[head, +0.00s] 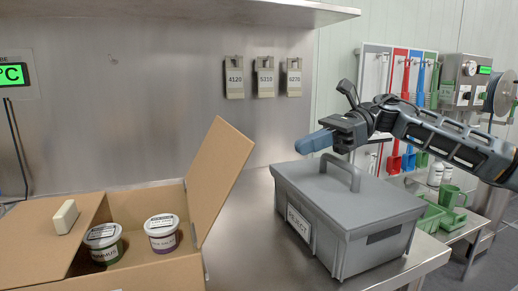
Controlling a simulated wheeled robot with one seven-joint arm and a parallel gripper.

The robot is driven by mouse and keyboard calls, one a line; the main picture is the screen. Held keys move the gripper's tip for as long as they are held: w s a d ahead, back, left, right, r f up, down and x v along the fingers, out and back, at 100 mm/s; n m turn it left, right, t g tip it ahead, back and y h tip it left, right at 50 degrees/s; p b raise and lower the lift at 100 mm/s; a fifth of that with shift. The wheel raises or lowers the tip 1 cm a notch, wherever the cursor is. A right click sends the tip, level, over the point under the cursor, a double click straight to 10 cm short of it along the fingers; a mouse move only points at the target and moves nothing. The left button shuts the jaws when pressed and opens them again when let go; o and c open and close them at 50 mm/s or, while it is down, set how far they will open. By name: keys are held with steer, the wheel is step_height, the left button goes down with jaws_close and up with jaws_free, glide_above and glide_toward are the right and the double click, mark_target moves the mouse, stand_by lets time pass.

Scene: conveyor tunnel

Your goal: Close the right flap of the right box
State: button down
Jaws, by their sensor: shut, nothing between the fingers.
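An open cardboard box (150,278) stands on the steel counter at the lower left, cut off by the frame edge. Its right flap (220,178) stands up and leans outward to the right. Its left flap (40,235) lies flat, with a small off-white block (65,217) on it. Inside are two lidded tubs, one with a green band (103,244) and one with a purple band (162,233). My gripper (303,145) is shut and empty, with blue fingertips pointing left. It is right of the flap and apart from it, in front of the back wall. No second cardboard box shows.
A grey lidded bin (350,215) marked REJECT, with a raised handle, stands on the counter below my gripper. A steel shelf (200,12) runs overhead. Bare counter (245,240) lies between box and bin. Numbered tags (265,78) hang on the wall.

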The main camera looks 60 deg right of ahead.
steer(key=w+a+p, duration=0.2)
steer(key=w+a, duration=0.3)
steer(key=a, duration=0.3)
steer(key=shift+w+a, duration=0.2)
steer(key=shift+w, duration=0.1)
steer(key=shift+r, duration=0.25)
